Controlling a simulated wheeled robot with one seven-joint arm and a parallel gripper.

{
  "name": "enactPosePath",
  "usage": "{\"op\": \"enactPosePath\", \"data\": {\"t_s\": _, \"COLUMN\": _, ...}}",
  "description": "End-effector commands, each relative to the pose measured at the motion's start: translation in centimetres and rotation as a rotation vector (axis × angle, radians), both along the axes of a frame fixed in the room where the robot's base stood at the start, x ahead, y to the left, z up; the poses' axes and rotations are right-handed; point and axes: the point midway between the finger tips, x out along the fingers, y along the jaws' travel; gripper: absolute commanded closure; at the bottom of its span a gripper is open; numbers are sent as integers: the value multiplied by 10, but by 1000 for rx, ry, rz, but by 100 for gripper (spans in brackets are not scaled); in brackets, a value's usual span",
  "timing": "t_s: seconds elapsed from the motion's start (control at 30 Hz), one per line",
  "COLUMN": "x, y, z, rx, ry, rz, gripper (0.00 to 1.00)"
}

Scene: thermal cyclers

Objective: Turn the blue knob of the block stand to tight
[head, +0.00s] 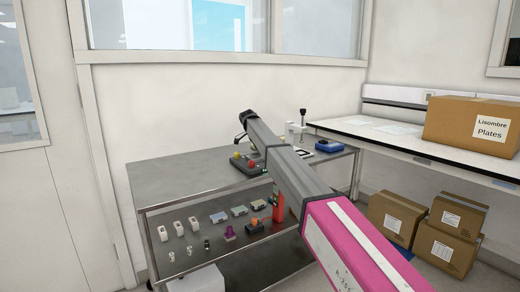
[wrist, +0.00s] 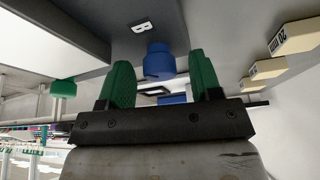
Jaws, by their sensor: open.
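The blue knob (wrist: 158,62) shows in the wrist view on the grey face of the block stand (wrist: 225,20), below a white label marked "B" (wrist: 142,27). My gripper (wrist: 158,75) is open, with one green finger to each side of the knob in the picture. A gap shows on both sides, so neither finger appears to touch it. How deep the knob sits between the fingers is hard to tell. In the head view a grey stand with coloured knobs (head: 247,163) is partly behind my arm. The blue knob and my gripper's fingertips are not clear there.
A green knob (wrist: 62,88) is at the left in the wrist view. Pale labelled blocks (wrist: 297,36) are at the right. In the head view a steel table (head: 185,176) has open top space at left. A blue device (head: 328,146) and a white instrument (head: 297,130) stand at right.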

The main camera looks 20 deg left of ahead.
Motion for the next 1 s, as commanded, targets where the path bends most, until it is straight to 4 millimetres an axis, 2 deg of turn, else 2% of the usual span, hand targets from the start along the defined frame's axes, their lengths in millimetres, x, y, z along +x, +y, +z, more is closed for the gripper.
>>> {"op": "enactPosePath", "data": {"t_s": 0.27, "x": -4, "y": 6, "z": 19, "rx": 0, "ry": -2, "rz": 1, "gripper": 42}}
{"op": "enactPosePath", "data": {"t_s": 0.7, "x": -22, "y": 30, "z": 89, "rx": 1, "ry": -1, "rz": 1, "gripper": 42}}
{"op": "enactPosePath", "data": {"t_s": 0.83, "x": -25, "y": 32, "z": 98, "rx": -1, "ry": 1, "rz": 0, "gripper": 42}}
{"op": "enactPosePath", "data": {"t_s": 1.0, "x": -26, "y": 32, "z": 99, "rx": -1, "ry": 1, "rz": 0, "gripper": 42}}
